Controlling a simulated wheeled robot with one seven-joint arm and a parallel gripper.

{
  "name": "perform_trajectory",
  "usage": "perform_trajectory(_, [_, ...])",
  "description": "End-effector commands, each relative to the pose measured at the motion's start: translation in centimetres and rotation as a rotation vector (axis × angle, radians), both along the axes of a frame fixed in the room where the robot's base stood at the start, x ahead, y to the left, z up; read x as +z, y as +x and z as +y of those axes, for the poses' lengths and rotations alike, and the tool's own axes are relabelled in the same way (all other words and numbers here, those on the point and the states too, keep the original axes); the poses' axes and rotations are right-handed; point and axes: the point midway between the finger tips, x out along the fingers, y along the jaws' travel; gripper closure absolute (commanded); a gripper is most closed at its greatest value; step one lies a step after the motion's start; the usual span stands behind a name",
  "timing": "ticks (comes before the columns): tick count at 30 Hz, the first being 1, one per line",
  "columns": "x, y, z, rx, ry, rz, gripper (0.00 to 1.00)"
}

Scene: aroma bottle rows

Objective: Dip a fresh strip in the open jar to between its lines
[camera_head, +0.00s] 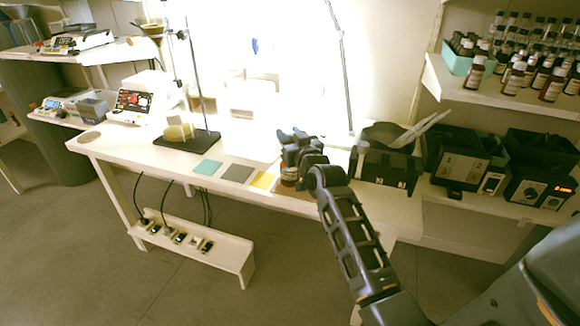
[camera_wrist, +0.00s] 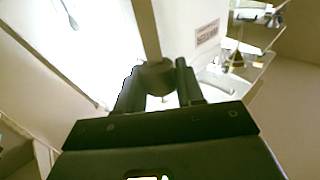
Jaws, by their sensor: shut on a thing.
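My gripper (camera_head: 298,150) is over the near edge of the white workbench, beside the coloured squares. An amber jar (camera_head: 289,178) stands on the bench just below it, partly covered by my gripper; its mouth is hidden. In the wrist view my gripper (camera_wrist: 158,74) is shut on a pale, narrow strip (camera_wrist: 148,28), which extends away from the fingers to the top edge. A rounded grey-brown piece sits between the fingers at the strip's near end. The strip's far end is out of frame, and I cannot see its lines or whether it touches the jar.
Teal (camera_head: 207,167), grey (camera_head: 237,174) and yellow (camera_head: 263,180) squares lie left of the jar. A black box (camera_head: 385,165) with pale strips sticking up stands at the right. A stand (camera_head: 187,140) is further left. Shelves (camera_head: 500,98) at right hold several bottles.

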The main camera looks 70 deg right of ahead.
Motion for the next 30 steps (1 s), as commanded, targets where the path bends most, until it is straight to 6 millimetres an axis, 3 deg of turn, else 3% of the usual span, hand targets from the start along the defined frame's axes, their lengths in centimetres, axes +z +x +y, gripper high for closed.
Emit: perform_trajectory(30, [-1.3,0.0,0.0,0.0,0.0,0.0,0.82])
